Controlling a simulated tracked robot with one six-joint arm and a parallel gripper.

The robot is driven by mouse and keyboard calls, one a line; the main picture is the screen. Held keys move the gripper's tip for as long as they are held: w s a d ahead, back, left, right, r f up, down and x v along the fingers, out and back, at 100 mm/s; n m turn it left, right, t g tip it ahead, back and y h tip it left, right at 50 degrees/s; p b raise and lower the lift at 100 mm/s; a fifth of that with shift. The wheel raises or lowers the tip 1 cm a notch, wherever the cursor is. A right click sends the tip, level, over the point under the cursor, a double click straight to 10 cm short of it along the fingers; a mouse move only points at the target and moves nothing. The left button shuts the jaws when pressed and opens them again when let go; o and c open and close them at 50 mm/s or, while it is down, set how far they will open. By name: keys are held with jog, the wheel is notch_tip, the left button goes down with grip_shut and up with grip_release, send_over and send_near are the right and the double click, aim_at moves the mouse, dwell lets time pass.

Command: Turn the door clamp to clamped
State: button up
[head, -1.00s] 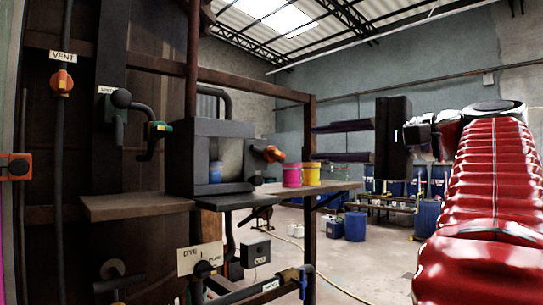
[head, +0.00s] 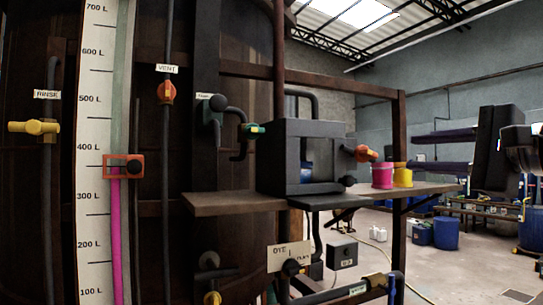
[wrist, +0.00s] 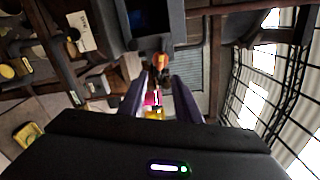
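The red-orange handle (head: 366,153), which I take for the door clamp, sits on the right side of a grey box with a window (head: 304,157). It sticks out to the right from a dark stub. I see no label on it that tells its setting. My gripper (head: 412,151) is to its right, its two dark purple fingers apart and pointing left. Nothing is between them. In the wrist view my gripper (wrist: 160,88) is open, with the red handle (wrist: 161,62) ahead between the fingertips, apart from them.
A magenta pot (head: 382,175) and a yellow pot (head: 403,175) stand on the shelf (head: 430,188) below the handle. A green valve handle (head: 252,130) is left of the box. Signs and pipes hang below. Blue barrels (head: 447,232) stand on the floor behind.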

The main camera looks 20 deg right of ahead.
aim_at(373, 155)
jog(key=shift+w+a, duration=0.2)
jog(key=shift+w, duration=5.65)
grip_shut()
